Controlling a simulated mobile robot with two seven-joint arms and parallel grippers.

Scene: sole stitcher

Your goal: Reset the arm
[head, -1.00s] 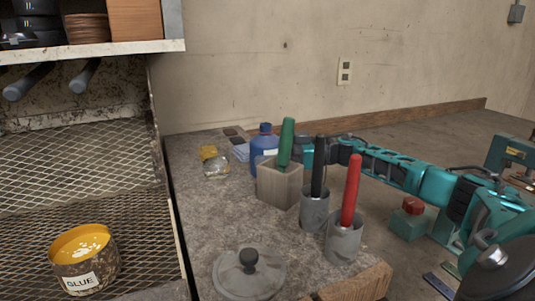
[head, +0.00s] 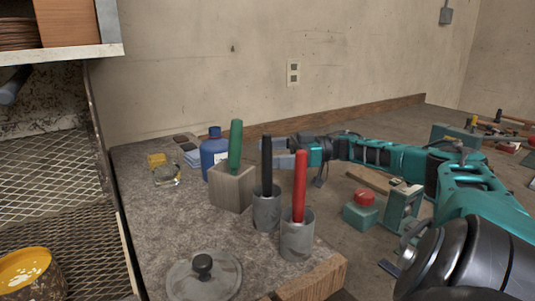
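My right arm, teal and black, comes in from the right and reaches left across the back of the bench. Its gripper (head: 276,152) points left, behind the black and red handles. Its two grey fingers look apart, with nothing visible between them, though the handles partly hide them. My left gripper is not in view.
A wooden block with a green handle (head: 235,147), a black handle (head: 267,166) and a red handle (head: 300,185) in grey cups, and a blue bottle (head: 214,152) stand close by. A grey lid (head: 204,277) lies in front. A glue pot (head: 27,272) sits left.

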